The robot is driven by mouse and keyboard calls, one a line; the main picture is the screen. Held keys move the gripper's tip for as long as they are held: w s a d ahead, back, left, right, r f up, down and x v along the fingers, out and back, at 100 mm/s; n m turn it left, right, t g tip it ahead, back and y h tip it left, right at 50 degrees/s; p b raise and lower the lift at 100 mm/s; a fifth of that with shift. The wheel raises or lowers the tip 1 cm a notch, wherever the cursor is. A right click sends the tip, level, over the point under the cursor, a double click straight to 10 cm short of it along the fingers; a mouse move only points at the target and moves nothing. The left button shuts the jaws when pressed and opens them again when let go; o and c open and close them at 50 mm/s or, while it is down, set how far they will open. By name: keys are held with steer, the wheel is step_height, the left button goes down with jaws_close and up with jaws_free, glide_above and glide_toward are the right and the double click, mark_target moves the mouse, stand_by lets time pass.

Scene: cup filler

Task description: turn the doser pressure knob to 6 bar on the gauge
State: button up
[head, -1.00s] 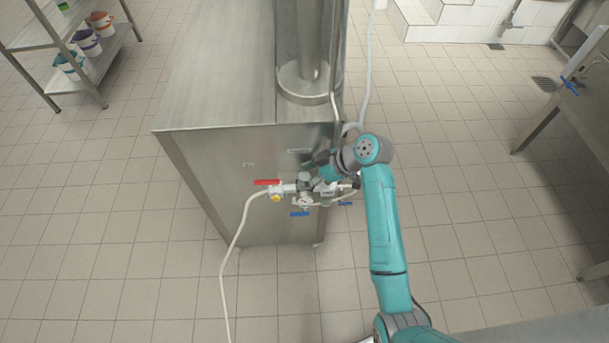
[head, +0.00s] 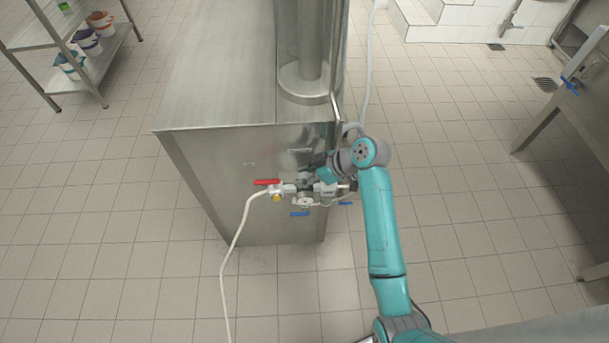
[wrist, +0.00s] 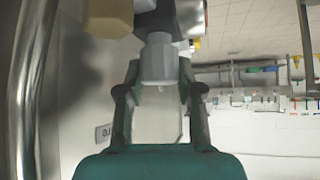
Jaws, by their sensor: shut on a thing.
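A grey faceted knob (wrist: 158,60) sits between my gripper's two dark fingers in the wrist view, and my gripper (wrist: 158,78) is shut on it. A pale part (wrist: 158,118) lies below the knob, between the fingers. In the head view, my gripper (head: 318,168) is at the valve and pipe assembly (head: 305,189) on the end of the steel cabinet (head: 250,165), partly hidden by the arm and fittings. I cannot make out a gauge face or a reading in either view.
A red handle (head: 267,182) and two blue handles (head: 300,213) (head: 345,203) stick out near the knob. A white hose (head: 238,235) hangs to the floor. A vertical steel bar (wrist: 28,90) stands close at the left in the wrist view.

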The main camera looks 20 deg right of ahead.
steer(key=m+t+h, duration=0.1)
steer(key=m, duration=0.1)
steer(key=m+t+h, duration=0.1)
steer(key=m+h, duration=0.1)
steer(key=m, duration=0.1)
steer(key=shift+s+a+t, duration=0.1)
steer(key=shift+t, duration=0.3)
steer(key=m+h, duration=0.2)
steer(key=m, duration=0.1)
steer(key=shift+m+t+h, duration=0.4)
steer(key=m+h, duration=0.3)
steer(key=m, duration=0.1)
steer(key=shift+m+g+h, duration=0.4)
steer(key=shift+m+h, duration=0.8)
steer(key=shift+m, duration=0.4)
steer(key=o, duration=1.2)
steer(key=shift+c, duration=0.2)
